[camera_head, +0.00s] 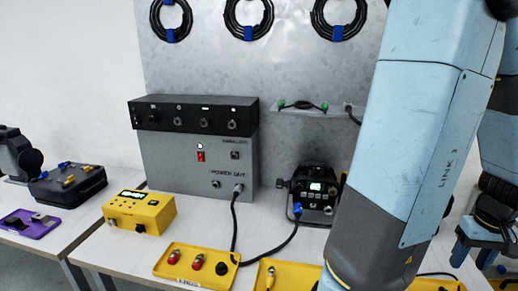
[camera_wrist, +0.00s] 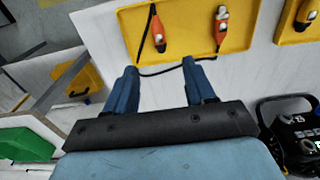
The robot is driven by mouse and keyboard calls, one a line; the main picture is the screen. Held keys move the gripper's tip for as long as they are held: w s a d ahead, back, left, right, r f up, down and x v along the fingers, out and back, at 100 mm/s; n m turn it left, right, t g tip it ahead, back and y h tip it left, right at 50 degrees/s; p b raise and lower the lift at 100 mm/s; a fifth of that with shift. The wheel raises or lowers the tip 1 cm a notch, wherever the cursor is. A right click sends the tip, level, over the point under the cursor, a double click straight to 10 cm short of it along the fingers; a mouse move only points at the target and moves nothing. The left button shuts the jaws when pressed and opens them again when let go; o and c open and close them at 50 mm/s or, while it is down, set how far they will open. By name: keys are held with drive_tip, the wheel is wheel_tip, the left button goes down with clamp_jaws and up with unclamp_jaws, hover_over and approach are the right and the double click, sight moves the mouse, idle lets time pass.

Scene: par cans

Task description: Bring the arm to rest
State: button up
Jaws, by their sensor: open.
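My gripper (camera_wrist: 161,66) shows in the wrist view with two blue fingers apart and nothing between them. In the head view it shows at the right edge (camera_head: 486,256), low over the right part of the bench and partly cut off by the frame. My large light-blue arm link stands in front of the bench and hides part of it. In the wrist view, a black cable and the white bench top (camera_wrist: 165,100) show beyond the fingers. Whether the fingers touch anything below cannot be told.
A grey power box (camera_head: 196,165) and a black lamp unit (camera_head: 314,195) stand on the bench. Yellow trays (camera_head: 190,262) with red connectors line its front edge. A yellow meter (camera_head: 138,211) stands at left. Coiled cables (camera_head: 248,18) hang on the metal panel. A purple tray (camera_head: 30,224) lies far left.

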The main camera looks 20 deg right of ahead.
drive_tip(key=w+a+r+n+t, duration=0.1)
drive_tip(key=w+a+r, duration=0.2)
drive_tip(key=w+a, duration=0.3)
drive_tip(key=w+a+r+n+t, duration=0.1)
drive_tip(key=w+a+r, duration=0.25)
drive_tip(key=w, duration=0.45)
drive_tip(key=w+a+r+n+t, duration=0.1)
drive_tip(key=w+a+r, duration=0.3)
drive_tip(key=w, duration=0.4)
drive_tip(key=a+r+n+t, duration=0.1)
drive_tip(key=a+r, duration=0.3)
drive_tip(key=a, duration=0.8)
drive_tip(key=a+r+n+t, duration=0.1)
drive_tip(key=a+r, duration=0.4)
drive_tip(key=a, duration=0.8)
drive_tip(key=shift+w+a+n, duration=0.15)
drive_tip(key=shift+w+n, duration=0.2)
drive_tip(key=shift+n, duration=0.55)
drive_tip(key=shift+r, duration=0.1)
drive_tip(key=shift+c, duration=1.1)
